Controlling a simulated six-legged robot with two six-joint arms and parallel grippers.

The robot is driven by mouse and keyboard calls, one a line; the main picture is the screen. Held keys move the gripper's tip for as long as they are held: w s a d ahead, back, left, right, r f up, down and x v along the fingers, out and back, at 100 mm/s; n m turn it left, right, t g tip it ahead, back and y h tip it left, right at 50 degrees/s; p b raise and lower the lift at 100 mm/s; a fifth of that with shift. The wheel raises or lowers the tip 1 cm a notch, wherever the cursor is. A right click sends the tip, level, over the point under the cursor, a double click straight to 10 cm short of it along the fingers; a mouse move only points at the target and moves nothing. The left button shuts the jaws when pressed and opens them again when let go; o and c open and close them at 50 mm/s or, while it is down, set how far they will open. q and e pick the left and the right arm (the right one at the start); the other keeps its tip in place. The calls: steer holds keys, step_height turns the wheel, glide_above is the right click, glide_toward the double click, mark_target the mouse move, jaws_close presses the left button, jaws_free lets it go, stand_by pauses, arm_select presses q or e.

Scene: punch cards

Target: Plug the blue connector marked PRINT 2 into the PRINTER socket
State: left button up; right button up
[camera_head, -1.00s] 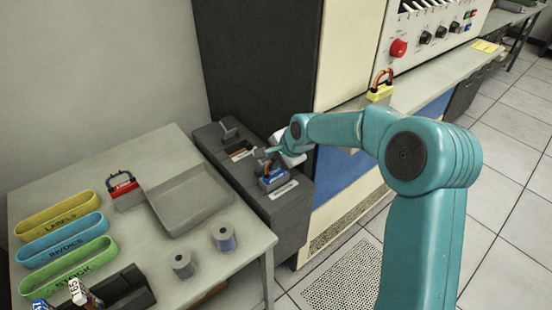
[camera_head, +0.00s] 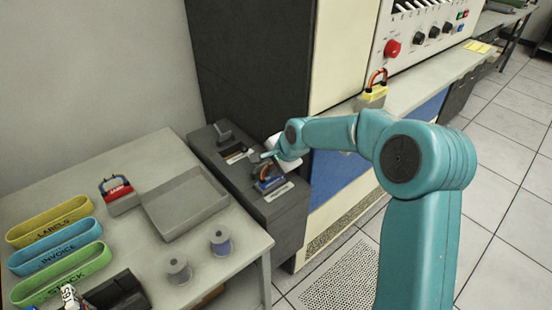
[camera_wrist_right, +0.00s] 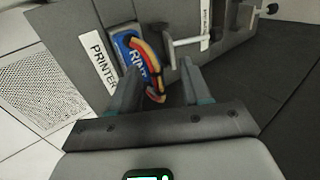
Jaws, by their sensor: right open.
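The blue connector (camera_head: 269,185) with a looped multicoloured cable sits upright at the PRINTER socket on the dark grey unit. In the right wrist view the blue connector (camera_wrist_right: 130,50) stands beside the white PRINTER label (camera_wrist_right: 98,57); only part of its lettering, "RIN", is readable. Its lower part and the socket opening are hidden, so I cannot tell how deep it sits. My right gripper (camera_head: 268,156) is open just above and behind it. In the right wrist view the fingers (camera_wrist_right: 160,88) are apart, with the cable loop showing between and beyond them. My left gripper is not in view.
A grey lever handle (camera_wrist_right: 185,42) stands close beside the connector. Another lever (camera_head: 224,133) is farther back on the unit. A red connector (camera_head: 118,195) is on the table by an empty grey tray (camera_head: 150,212). A yellow connector (camera_head: 373,97) stands on the cabinet ledge.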

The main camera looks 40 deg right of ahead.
steer(key=v, duration=1.6)
steer(key=shift+s+r, duration=0.1)
steer(key=shift+r, duration=0.05)
